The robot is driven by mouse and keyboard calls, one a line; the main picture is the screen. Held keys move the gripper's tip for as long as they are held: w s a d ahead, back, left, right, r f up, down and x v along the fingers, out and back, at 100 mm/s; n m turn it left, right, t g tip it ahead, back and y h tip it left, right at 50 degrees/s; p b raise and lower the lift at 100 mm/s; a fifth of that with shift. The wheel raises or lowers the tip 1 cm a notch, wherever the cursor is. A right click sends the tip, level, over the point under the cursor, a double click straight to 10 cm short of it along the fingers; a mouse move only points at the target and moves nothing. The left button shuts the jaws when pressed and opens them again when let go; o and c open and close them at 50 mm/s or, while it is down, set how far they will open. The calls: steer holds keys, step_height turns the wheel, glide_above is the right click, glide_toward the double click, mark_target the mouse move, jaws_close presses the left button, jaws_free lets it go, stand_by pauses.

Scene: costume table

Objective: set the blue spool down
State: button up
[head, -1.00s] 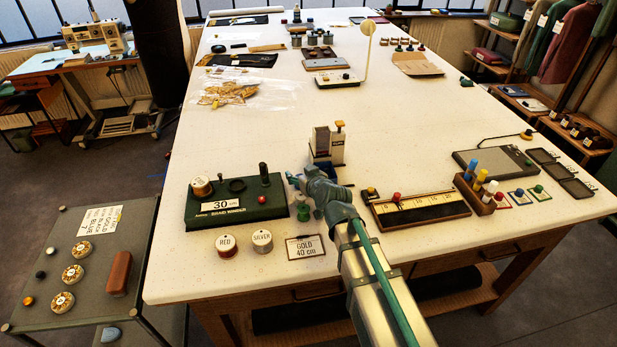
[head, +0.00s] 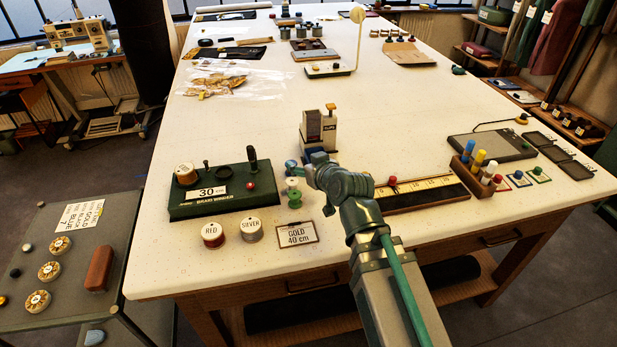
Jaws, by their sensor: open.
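The blue spool (head: 291,167) is a small blue shape at the back of a short row of spools, just right of the green braid winder (head: 225,204). A white spool (head: 292,184) and a green spool (head: 294,200) stand in front of it. My gripper (head: 304,170) is open, with its fingers low over the table at the right side of the blue spool. The spool looks to be at table height. The fingertips are small and partly hidden by the wrist, so I cannot tell whether they still touch it.
Red (head: 213,234) and silver (head: 251,229) labelled spools and the gold 40 cm card (head: 296,234) lie in front. A white and dark box-like device (head: 319,131) stands behind my gripper. A ruler board (head: 420,193) lies to the right.

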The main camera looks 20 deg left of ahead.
steer(key=s+d+b, duration=0.1)
steer(key=b, duration=0.4)
steer(key=shift+s+d+r, duration=0.1)
steer(key=shift+s, duration=0.05)
steer(key=shift+r, duration=0.15)
